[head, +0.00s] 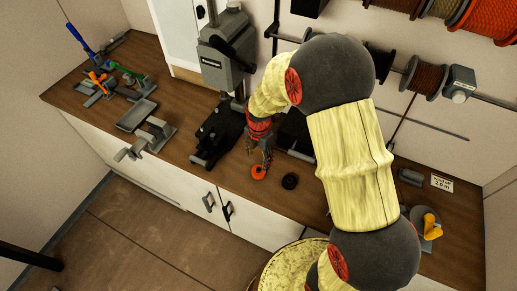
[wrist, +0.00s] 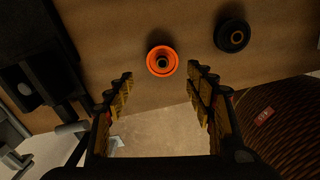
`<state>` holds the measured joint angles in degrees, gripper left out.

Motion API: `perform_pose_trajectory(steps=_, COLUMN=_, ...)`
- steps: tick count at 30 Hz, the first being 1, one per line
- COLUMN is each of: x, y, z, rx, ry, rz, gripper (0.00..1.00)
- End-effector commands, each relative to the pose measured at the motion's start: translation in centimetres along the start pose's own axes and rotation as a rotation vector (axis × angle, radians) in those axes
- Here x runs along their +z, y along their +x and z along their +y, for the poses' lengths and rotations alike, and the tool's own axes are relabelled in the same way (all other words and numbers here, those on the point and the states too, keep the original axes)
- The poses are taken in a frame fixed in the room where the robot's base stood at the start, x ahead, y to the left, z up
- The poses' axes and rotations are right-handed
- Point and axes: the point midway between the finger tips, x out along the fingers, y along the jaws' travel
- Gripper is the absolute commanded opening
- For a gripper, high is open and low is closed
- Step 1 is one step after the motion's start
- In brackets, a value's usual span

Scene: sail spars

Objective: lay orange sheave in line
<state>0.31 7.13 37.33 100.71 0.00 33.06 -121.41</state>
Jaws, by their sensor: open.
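The orange sheave (head: 259,172) lies flat on the wooden worktop near its front edge, with a dark centre. In the wrist view the orange sheave (wrist: 162,61) sits ahead of the fingertips, roughly midway between them. A black sheave (head: 290,181) lies to its right, apart from it, and also shows in the wrist view (wrist: 233,36). My gripper (head: 262,150) is just above and behind the orange sheave in the head view. In the wrist view my gripper (wrist: 160,80) is open, its two fingers wide apart with nothing between them.
A grey drill press (head: 226,55) with a black base (head: 215,135) stands close left of my gripper. Coloured tools (head: 100,77) and a vise (head: 152,132) are farther left. A tape dispenser (head: 425,222) and small sign (head: 442,184) are at right. Rope spools (head: 425,78) hang behind.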

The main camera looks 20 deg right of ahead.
Motion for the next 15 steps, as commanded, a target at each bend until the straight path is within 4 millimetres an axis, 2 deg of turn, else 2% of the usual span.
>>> perform_pose_trajectory(steps=6, x=0.0, y=1.6, z=-0.1, rx=-0.025, ry=-0.141, rz=0.018, gripper=0.55)
perform_pose_trajectory(steps=15, x=0.0, y=3.6, z=-0.1, rx=-0.026, ry=-0.153, rz=0.019, gripper=0.55)
